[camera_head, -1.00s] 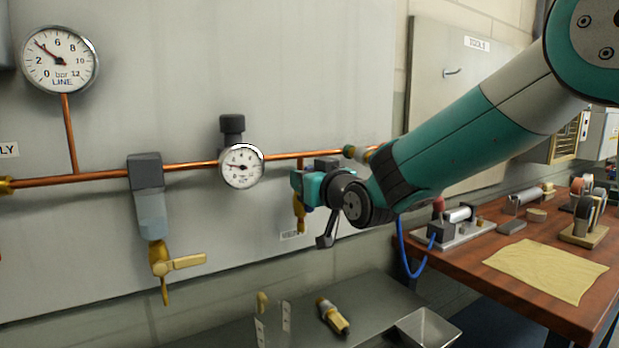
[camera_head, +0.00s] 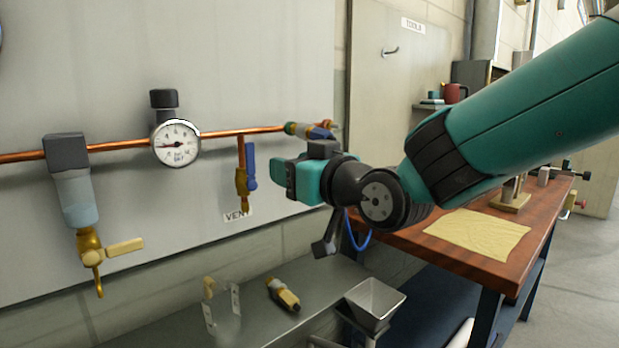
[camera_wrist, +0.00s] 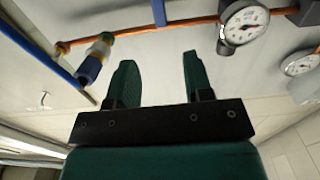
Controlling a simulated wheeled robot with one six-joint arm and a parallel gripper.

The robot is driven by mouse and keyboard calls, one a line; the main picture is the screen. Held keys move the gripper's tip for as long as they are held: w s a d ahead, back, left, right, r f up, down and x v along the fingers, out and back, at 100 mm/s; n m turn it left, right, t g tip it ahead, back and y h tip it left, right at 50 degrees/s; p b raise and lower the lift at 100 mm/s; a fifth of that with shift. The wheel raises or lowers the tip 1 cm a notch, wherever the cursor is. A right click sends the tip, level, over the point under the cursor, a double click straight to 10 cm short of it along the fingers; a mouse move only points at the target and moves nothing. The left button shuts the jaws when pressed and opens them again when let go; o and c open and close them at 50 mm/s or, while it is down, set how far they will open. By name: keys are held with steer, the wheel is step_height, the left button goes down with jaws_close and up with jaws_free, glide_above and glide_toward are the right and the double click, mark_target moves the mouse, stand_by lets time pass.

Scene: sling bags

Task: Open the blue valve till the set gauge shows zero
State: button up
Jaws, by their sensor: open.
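The blue valve (camera_head: 249,166) is a blue lever on a brass body, on a short copper branch above the VENT label. Its lever hangs upright beside the branch. The set gauge (camera_head: 176,144) is a round white dial on the copper pipe to its left; its needle points left, but the small figures are hard to read. My gripper (camera_head: 284,178) is to the right of the valve, apart from it. In the wrist view my gripper (camera_wrist: 158,62) is open and empty, with the blue lever (camera_wrist: 159,12) beyond the fingers at the top edge.
A pipe-end fitting with a blue part (camera_head: 310,131) is just above my gripper. A regulator with a yellow tap (camera_head: 110,247) hangs at left. A metal shelf with a funnel-like tray (camera_head: 372,303) is below. A wooden bench (camera_head: 480,262) stands right.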

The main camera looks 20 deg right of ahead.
steer(key=shift+v, duration=1.75)
steer(key=shift+a+f, duration=0.1)
steer(key=s+a+f+n+g, duration=0.1)
steer(key=s+a+f+g, duration=0.3)
steer(key=s+f+g, duration=0.3)
steer(key=s+f+n+g+h, duration=0.1)
steer(key=s+f+g, duration=0.3)
steer(key=s+g, duration=0.15)
steer(key=s+f+n+g, duration=0.1)
steer(key=s+f+g, duration=0.3)
steer(key=s, duration=0.3)
step_height(320, 180, up, 13)
steer(key=p, duration=1.2)
steer(key=shift+s+g, duration=0.35)
